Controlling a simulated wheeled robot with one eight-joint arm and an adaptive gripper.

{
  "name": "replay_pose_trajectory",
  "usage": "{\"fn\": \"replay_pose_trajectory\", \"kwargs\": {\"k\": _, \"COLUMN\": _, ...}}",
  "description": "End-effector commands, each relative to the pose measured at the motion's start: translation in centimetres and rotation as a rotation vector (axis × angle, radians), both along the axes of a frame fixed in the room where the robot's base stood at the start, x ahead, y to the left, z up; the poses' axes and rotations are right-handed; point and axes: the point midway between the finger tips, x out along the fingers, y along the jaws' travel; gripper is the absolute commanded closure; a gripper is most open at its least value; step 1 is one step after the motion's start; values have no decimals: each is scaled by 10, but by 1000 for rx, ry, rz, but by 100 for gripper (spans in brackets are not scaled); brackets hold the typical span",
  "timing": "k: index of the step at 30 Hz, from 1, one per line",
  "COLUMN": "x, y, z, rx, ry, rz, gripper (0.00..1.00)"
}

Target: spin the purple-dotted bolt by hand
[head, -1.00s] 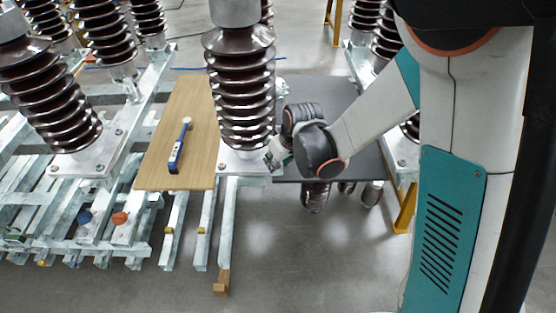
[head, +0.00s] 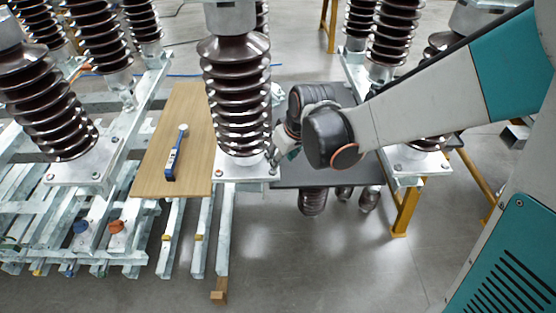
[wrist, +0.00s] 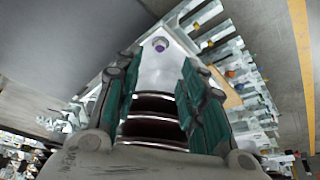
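The purple-dotted bolt (wrist: 160,44) shows in the wrist view, just beyond my fingertips and roughly midway between them. It sits near the corner of a pale metal base plate (wrist: 166,72). My gripper (wrist: 160,63) is open, with a teal-padded finger on each side and a clear gap to the bolt. The brown ribbed insulator (wrist: 153,104) shows between the fingers. In the head view my gripper (head: 279,150) is at the right side of the same insulator (head: 236,90), close above the plate's right front corner. The purple dot cannot be made out there.
A wooden board (head: 150,183) with a blue tool (head: 175,155) on it lies left of the insulator. A dark grey panel (head: 340,179) lies under my wrist. Other insulators (head: 45,110) stand left and back right. The floor in front is open.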

Motion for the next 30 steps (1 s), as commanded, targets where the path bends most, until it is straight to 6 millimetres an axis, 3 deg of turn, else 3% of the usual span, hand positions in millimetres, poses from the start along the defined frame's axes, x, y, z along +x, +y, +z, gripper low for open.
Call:
{"fn": "replay_pose_trajectory", "kwargs": {"k": 9, "x": -12, "y": -6, "z": 30, "rx": 0, "ry": 0, "rz": 0, "gripper": 62}}
{"fn": "replay_pose_trajectory", "kwargs": {"k": 23, "x": -14, "y": -8, "z": 34, "rx": 0, "ry": 1, "rz": 7, "gripper": 62}}
{"fn": "replay_pose_trajectory", "kwargs": {"k": 30, "x": -4, "y": -22, "z": 41, "rx": -13, "ry": 19, "rz": 231, "gripper": 62}}
